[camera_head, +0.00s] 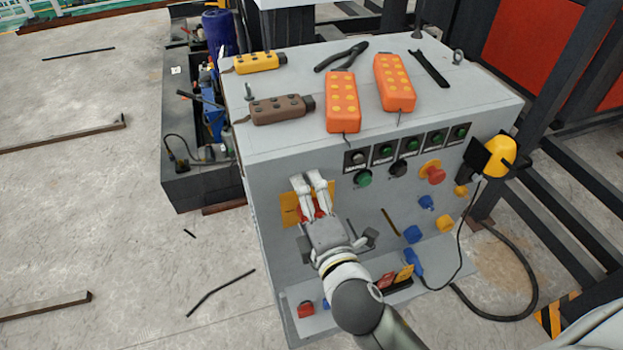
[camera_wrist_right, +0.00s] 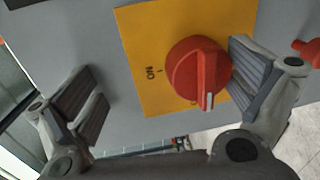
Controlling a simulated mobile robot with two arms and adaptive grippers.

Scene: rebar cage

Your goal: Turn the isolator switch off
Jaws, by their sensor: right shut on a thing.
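The isolator switch is a red rotary knob (camera_wrist_right: 197,75) on a yellow plate (camera_wrist_right: 140,35) on the front of the grey cabinet (camera_head: 277,248). In the wrist view the knob's white mark is at its lower end, beside a partly hidden label and away from the ON label. My right gripper (camera_head: 309,182) is at the plate and shut on the knob, its fingers spread to either side of it. In the wrist view the right-hand finger of this gripper (camera_wrist_right: 168,75) lies against the knob; the other appears farther off. My left gripper is not in view.
Orange pendants (camera_head: 343,103), a brown pendant (camera_head: 278,109), a yellow pendant (camera_head: 257,62) and pliers (camera_head: 345,55) lie on the cabinet top. A red emergency button (camera_head: 435,174) and other buttons are right of the gripper. A black cable (camera_head: 500,318) hangs at the right.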

